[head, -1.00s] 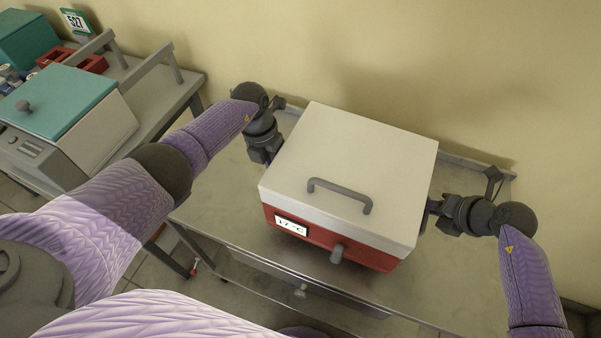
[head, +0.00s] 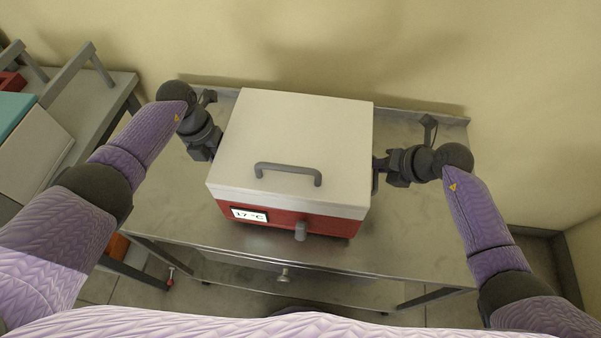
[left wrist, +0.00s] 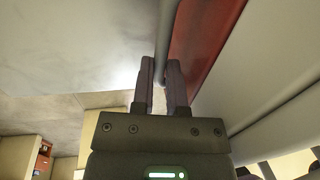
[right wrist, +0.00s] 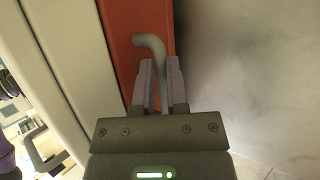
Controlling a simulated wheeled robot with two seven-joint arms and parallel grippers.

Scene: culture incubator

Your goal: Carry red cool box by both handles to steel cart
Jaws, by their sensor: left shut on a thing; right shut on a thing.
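The red cool box (head: 285,222) has a white lid (head: 300,130) with a grey top handle, a front latch and a display reading about 17 °C. It is over the top of the steel cart (head: 410,235); I cannot tell whether it touches the top. My left gripper (head: 215,152) is at the box's left side, shut on a side handle, which shows in the left wrist view (left wrist: 166,40). My right gripper (head: 382,172) is at the right side, shut on the other grey side handle (right wrist: 151,43). Box and lid look closed and about level.
The cart has a raised back rail (head: 320,98) near the wall and a front drawer with a knob (head: 283,274). Bare steel shows on both sides of the box.

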